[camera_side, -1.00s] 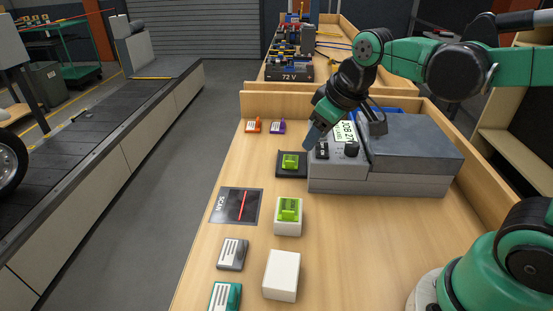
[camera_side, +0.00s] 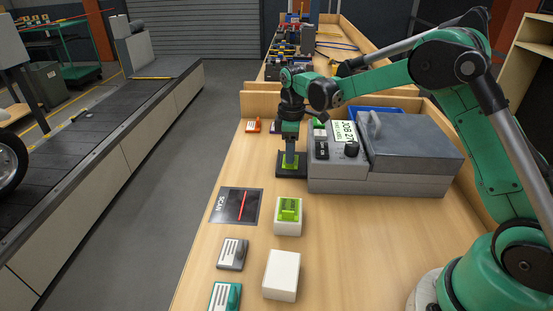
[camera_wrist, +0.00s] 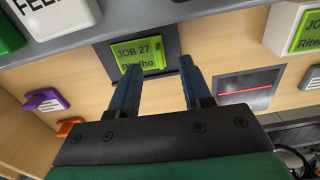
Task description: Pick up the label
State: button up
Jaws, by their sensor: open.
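The bright green label (camera_wrist: 138,58), marked JOB 27, lies on a dark pad (camera_wrist: 172,48) at the front of the grey machine in the wrist view. The side view shows the dark pad (camera_side: 291,174) too, with the label mostly hidden there by my gripper (camera_side: 290,160). My gripper points down over the pad. In the wrist view my gripper (camera_wrist: 160,63) has its two blue fingers apart with nothing between them. The label shows beyond the fingertips, nearer the left finger. I cannot tell whether the fingertips touch the pad.
The grey machine (camera_side: 410,170) with a JOB 27 screen stands right of the pad. A white block (camera_side: 288,225) with another green label, a second white block (camera_side: 281,275), a scan mat (camera_side: 225,205) and several tags stand on the bench. A conveyor (camera_side: 100,140) runs at left.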

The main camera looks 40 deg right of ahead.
jog(key=shift+f, duration=1.4)
grip_shut()
jog(key=shift+r, duration=0.1)
